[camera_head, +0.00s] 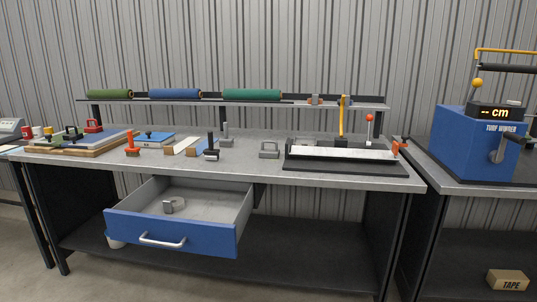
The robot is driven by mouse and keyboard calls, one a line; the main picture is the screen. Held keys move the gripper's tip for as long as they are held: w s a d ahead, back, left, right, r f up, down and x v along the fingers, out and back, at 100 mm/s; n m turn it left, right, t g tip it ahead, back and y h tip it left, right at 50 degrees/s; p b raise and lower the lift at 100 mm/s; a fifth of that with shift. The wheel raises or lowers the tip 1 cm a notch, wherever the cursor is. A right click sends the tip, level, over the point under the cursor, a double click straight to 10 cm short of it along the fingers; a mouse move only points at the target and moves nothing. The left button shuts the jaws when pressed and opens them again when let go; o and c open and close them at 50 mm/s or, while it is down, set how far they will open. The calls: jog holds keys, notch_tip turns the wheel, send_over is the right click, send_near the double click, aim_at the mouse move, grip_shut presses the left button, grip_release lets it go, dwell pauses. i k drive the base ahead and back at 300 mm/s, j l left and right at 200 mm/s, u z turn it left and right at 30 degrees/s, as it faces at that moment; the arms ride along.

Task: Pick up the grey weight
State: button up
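A small grey block with a loop handle on top, which looks like the grey weight (269,153), sits upright on the grey workbench (350,181). It stands right of the bench's middle, just left of the black tray (380,168). Nothing covers it. Another grey piece, a taller upright post on a base (226,140), stands farther back to its left. My gripper is not in view.
A blue-fronted drawer (205,239) hangs open below the bench with a small grey item (173,206) inside. A shelf (270,104) with green and blue rolls spans the back. Hand tools lie left of the weight. A blue machine (465,140) stands at right.

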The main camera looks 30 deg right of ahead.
aim_at(271, 153)
jog(key=i+l+z, duration=0.3)
jog(key=i+l, duration=0.65)
jog(key=l, duration=0.25)
jog(key=i+l+z, duration=0.3)
jog(key=i+l, duration=0.7)
jog(key=i, duration=0.1)
